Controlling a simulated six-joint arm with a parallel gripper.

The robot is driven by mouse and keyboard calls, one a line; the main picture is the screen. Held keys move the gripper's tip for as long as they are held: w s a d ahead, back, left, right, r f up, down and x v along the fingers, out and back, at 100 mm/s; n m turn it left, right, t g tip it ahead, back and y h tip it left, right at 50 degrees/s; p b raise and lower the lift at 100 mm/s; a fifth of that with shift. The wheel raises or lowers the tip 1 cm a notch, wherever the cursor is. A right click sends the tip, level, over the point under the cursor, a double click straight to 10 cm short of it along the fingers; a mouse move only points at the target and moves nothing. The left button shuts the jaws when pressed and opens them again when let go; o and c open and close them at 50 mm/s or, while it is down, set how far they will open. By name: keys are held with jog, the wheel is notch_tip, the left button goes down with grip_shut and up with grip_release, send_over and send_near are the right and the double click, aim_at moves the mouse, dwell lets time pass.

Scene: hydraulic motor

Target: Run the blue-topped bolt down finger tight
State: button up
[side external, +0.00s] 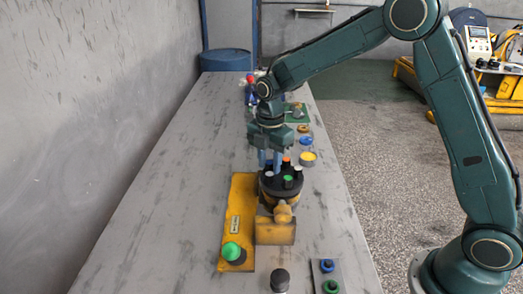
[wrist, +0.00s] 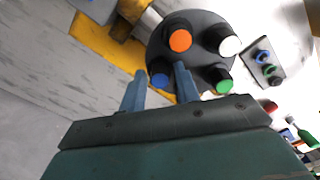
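The hydraulic motor's round black top (wrist: 203,62) carries several capped bolts. The blue-topped bolt (wrist: 159,80) is between the two fingers of my gripper (wrist: 160,73) in the wrist view. The fingers stand close on either side of it; whether they touch it I cannot tell. In the side view my gripper (side external: 270,160) points down at the far side of the motor (side external: 268,188), and the blue top is hard to make out there. An orange-topped bolt (wrist: 180,41), a white-topped bolt (wrist: 229,45) and a green-topped bolt (wrist: 222,87) stand around it.
The motor sits by a yellow fixture (side external: 275,232) and a yellow plate (side external: 238,212) on the grey table (side external: 165,190). A large green-topped part (side external: 231,252) stands on the plate. A small holder (side external: 326,274) with blue and green pieces is at front right. The table's left side is clear.

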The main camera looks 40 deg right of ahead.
aim_at(270, 163)
jog(key=shift+r, duration=0.15)
jog(key=shift+r, duration=3.85)
jog(key=shift+r, duration=0.1)
jog(key=shift+s+r, duration=0.25)
jog(key=s+d+r+m+t, duration=0.1)
jog(key=s+r+m+t, duration=0.1)
jog(key=s+r+m, duration=0.4)
jog(key=s+d+r+m+t, duration=0.1)
jog(key=s+d+m+t, duration=0.1)
jog(key=s+m, duration=1.1)
jog(key=s+t, duration=0.1)
jog(key=s, duration=0.9)
jog(key=shift+r+m+t, duration=0.3)
jog(key=shift+r+m, duration=0.05)
jog(key=shift+m, duration=0.05)
